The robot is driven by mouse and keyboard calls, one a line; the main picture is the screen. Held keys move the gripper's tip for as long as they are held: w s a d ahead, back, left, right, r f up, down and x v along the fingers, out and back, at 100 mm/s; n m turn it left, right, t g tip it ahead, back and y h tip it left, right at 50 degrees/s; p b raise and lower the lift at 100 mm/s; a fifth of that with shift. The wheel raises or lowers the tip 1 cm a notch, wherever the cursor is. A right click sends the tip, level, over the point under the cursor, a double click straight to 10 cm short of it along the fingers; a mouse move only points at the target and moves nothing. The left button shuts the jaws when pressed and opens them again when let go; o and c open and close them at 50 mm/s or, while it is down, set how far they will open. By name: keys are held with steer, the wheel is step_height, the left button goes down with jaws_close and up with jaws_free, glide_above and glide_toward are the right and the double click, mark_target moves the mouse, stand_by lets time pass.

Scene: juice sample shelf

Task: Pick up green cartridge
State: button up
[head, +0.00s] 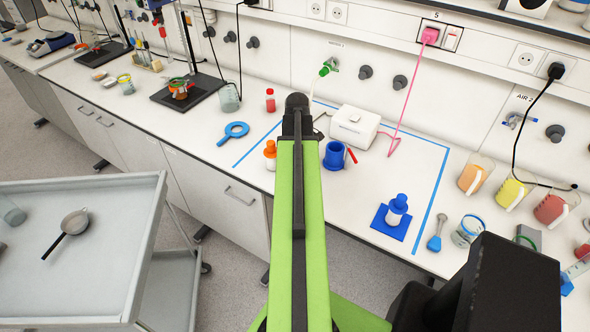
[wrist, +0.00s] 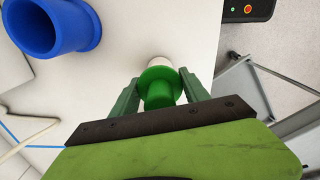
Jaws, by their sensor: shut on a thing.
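The green cartridge (wrist: 159,88) shows in the wrist view with a wider flange and a pale end pointing away from my gripper. My gripper (wrist: 161,94) has one finger on each side of it and is shut on it. The white counter lies beyond the cartridge; I cannot tell whether the cartridge touches it. In the head view my green arm reaches over the counter (head: 225,160) and hides the cartridge and the fingers.
A blue cup (head: 335,156) stands just right of my arm; it also shows in the wrist view (wrist: 50,24). An orange-topped bottle (head: 270,154) is to the left, a white box (head: 354,126) behind. A blue-capped bottle (head: 396,209) stands farther right. A grey cart (head: 150,240) is at lower left.

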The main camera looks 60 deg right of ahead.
steer(key=shift+c, duration=1.4)
step_height(320, 180, up, 5)
steer(key=p, duration=0.5)
steer(key=shift+r, duration=0.1)
steer(key=s+d+r+p, duration=0.2)
steer(key=s+r+p, duration=0.4)
steer(key=s, duration=0.6)
steer(key=shift+n, duration=0.5)
steer(key=w+r+p, duration=0.1)
steer(key=w, duration=0.2)
steer(key=w+a+r+p, duration=0.1)
steer(key=w, duration=0.3)
steer(key=w+r+p, duration=0.1)
steer(key=w, duration=0.3)
steer(key=shift+w+a, duration=0.2)
steer(key=shift+a, duration=0.15)
steer(key=shift+w+a, duration=0.15)
steer(key=shift+w, duration=0.2)
steer(key=shift+a+f, duration=0.1)
